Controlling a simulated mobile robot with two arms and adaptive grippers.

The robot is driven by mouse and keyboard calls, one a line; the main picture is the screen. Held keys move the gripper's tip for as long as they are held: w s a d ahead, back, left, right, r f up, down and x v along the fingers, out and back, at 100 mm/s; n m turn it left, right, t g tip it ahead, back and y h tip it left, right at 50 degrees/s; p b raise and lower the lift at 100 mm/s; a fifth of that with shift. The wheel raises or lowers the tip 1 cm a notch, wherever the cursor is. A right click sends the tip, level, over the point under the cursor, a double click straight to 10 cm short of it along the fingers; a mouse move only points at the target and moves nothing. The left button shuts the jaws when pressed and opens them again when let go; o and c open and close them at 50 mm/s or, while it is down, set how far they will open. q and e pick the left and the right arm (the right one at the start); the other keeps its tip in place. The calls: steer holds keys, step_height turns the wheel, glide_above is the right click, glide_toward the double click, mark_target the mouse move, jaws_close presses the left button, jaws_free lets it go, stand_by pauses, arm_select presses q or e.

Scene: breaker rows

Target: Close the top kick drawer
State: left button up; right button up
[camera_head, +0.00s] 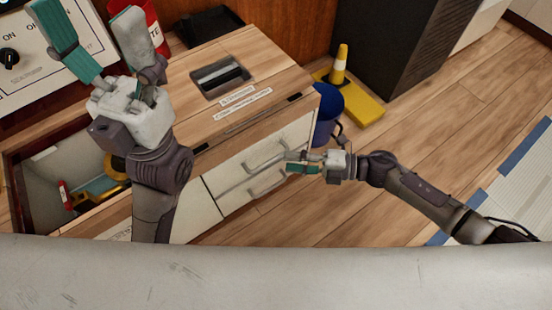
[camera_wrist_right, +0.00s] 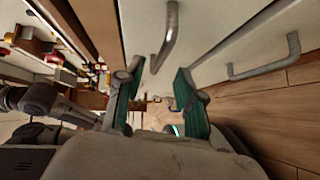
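A wooden cabinet has white drawer fronts with metal handles, one above the other: the upper handle (camera_head: 265,155) and the lower handle (camera_head: 267,181). I cannot tell whether the upper of these drawers stands slightly out. My right gripper (camera_head: 290,162) is at the right end of these handles, in front of the drawer faces. In the right wrist view its two teal-padded fingers (camera_wrist_right: 157,72) are apart. One bar handle (camera_wrist_right: 167,38) shows just beyond them and another (camera_wrist_right: 268,68) to the right; contact is unclear. My left gripper (camera_head: 90,20) is raised, open and empty.
An open compartment (camera_head: 38,165) at the left holds a yellow tool (camera_head: 90,188) and a red item. A blue round object (camera_head: 328,101) and a yellow-white post on a yellow base (camera_head: 357,108) stand right of the cabinet. Wooden floor (camera_head: 420,135) is clear at right.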

steer(key=v, duration=0.5)
steer(key=shift+d, duration=0.15)
stand_by(0.3)
